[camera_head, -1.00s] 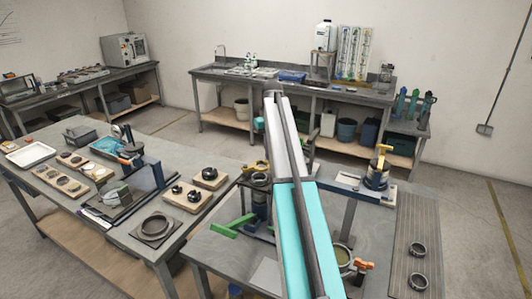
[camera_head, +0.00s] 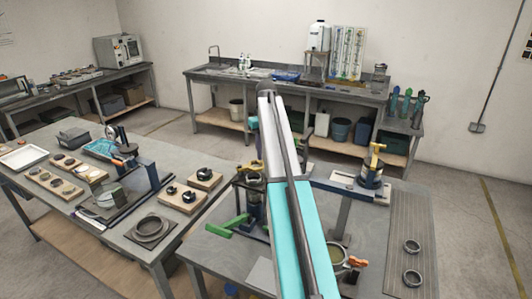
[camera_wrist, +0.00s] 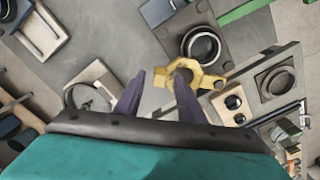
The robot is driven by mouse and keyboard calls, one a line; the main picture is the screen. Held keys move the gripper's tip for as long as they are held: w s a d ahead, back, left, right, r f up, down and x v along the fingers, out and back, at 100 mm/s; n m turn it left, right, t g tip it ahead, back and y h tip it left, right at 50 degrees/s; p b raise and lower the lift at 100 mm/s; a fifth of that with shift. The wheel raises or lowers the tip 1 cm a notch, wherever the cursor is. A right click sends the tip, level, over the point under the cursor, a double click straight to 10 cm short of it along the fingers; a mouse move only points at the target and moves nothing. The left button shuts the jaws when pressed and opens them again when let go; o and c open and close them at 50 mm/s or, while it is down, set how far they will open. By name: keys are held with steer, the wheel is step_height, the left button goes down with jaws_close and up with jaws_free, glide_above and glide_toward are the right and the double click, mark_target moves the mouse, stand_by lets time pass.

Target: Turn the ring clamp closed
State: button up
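In the wrist view a yellow piece with a jagged, bracket-like outline (camera_wrist: 211,81) lies under my gripper (camera_wrist: 156,82); it looks like the ring clamp, but I cannot be sure. The two dark purple fingers stand apart with grey surface showing between them. The right finger overlaps the yellow piece; whether it touches is unclear. In the head view a yellow part (camera_head: 252,167) tops a dark stand just left of my arm.
A green handle (camera_head: 227,226) sticks out left of the stand. An orange-handled round fitting (camera_head: 356,262) is right of my arm. A dark cylinder with a yellow top (camera_head: 373,170) stands behind it.

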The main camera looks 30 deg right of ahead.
step_height(320, 180, up, 6)
steer(key=p, duration=0.3)
steer(key=shift+w+f, duration=0.1)
steer(key=shift+f, duration=0.05)
steer(key=shift+s+d+r, duration=0.1)
steer(key=shift+s+r, duration=0.1)
steer(key=shift+r, duration=0.9)
steer(key=shift+c, duration=0.4)
